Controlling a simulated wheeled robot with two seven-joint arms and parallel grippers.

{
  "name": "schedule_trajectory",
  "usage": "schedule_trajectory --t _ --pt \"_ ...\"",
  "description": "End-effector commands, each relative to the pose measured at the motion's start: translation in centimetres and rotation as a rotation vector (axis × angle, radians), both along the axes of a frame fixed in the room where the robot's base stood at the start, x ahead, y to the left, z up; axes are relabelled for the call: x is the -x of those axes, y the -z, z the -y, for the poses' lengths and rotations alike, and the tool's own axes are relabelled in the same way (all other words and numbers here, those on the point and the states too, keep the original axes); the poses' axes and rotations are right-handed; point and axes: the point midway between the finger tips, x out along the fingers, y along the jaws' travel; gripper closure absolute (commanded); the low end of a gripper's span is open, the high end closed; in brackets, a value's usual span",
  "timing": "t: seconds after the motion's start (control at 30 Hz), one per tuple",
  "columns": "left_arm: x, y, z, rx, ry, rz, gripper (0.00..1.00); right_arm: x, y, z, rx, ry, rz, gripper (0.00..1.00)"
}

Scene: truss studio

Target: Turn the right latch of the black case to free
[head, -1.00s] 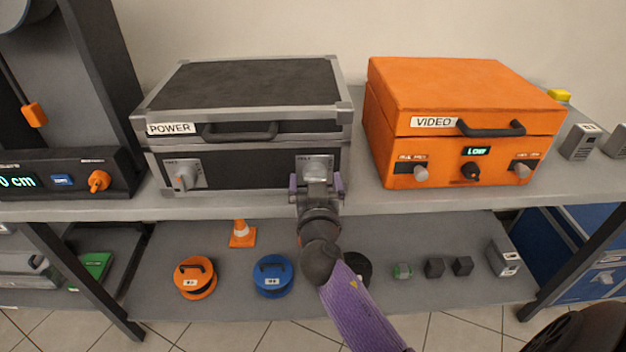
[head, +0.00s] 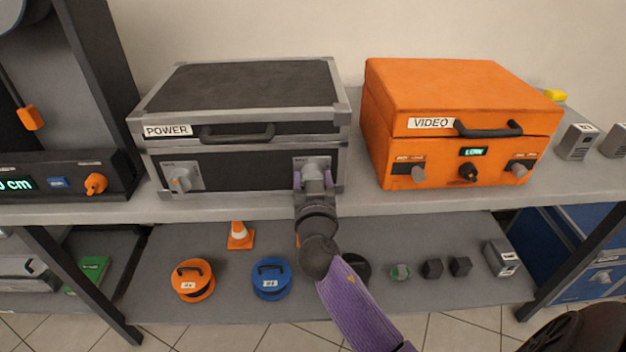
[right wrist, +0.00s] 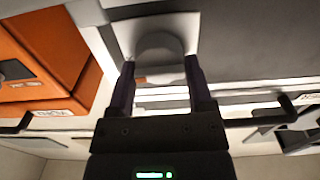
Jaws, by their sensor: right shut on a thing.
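The black case (head: 240,85) has grey edges, a POWER label and a front handle, and it sits shut on the upper shelf. Its left latch (head: 180,177) is a grey knob on a light plate at the front left. My right gripper (head: 314,178) is at the front right of the case, shut on the right latch. In the right wrist view the right latch (right wrist: 159,47) is a rounded grey knob between the two fingers of my right gripper (right wrist: 160,85). In the head view the gripper mostly hides this latch, so its turn angle cannot be told. My left gripper is not in view.
An orange VIDEO case (head: 455,100) stands close on the right with its own latches. A dark unit with an orange knob (head: 95,184) is at the left. The lower shelf (head: 225,308) holds reels, a cone and small blocks.

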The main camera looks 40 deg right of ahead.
Motion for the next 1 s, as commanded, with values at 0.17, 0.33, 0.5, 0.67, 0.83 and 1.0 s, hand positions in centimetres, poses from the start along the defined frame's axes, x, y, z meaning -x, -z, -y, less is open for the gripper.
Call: schedule_trajectory --t 0.17,0.33,0.5,0.67,0.83,1.0 --pt "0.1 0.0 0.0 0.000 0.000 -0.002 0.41 0.0 0.0 0.0 0.053 0.000 -0.032 0.93" --pt "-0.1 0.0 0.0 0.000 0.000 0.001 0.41 -0.1 0.0 -0.1 0.155 0.000 -0.095 0.93" --pt "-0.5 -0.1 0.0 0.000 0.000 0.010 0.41 -0.1 0.0 -0.1 0.290 0.000 -0.177 0.93" --pt "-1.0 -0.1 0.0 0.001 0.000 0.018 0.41 -0.1 0.0 -0.2 0.420 0.001 -0.257 0.93" --pt "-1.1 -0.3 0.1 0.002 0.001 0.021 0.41 -0.2 0.0 -0.2 0.558 0.000 -0.341 0.93" --pt "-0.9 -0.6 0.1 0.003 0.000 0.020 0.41 -0.2 0.0 -0.3 0.696 -0.001 -0.425 0.93"
